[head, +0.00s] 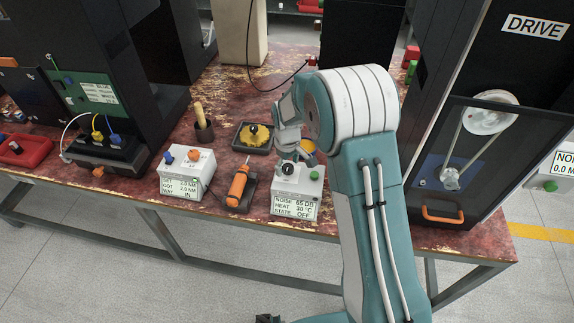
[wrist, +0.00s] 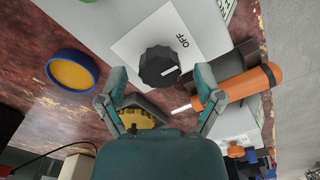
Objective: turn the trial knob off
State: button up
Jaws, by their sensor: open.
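The black trial knob (wrist: 160,66) sits on a white plate marked OFF in the wrist view. A white mark on the knob lies toward its right side, just below the OFF print. The knob is on the light box (head: 297,188) in the head view, whose display reads NOISE 65 DB, HEAT 30 °C, STATE OFF. My gripper (wrist: 162,92) is open, its two fingers apart, with the knob beyond and between the tips in the picture. I cannot tell whether they touch it. In the head view my gripper (head: 291,152) is just above the box, partly hidden by my arm.
An orange-handled screwdriver (head: 238,184) lies in a dark holder left of the box. Another display box (head: 184,174) is further left. The DRIVE machine (head: 485,130) stands at right.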

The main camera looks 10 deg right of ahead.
aim_at(287, 166)
notch_tip(287, 166, up, 12)
dwell(0.6)
jog(key=s+d+r+m+t, duration=0.3)
jog(key=s+d+r+m, duration=0.15)
jog(key=s+r, duration=0.9)
jog(key=s+d+m+t, duration=0.2)
jog(key=s+d+m, duration=0.1)
jog(key=s, duration=1.3)
jog(key=shift+s+r+t, duration=0.2)
jog(key=shift+s+t, duration=0.1)
jog(key=shift+s, duration=0.05)
jog(key=shift+d, duration=0.1)
dwell(0.6)
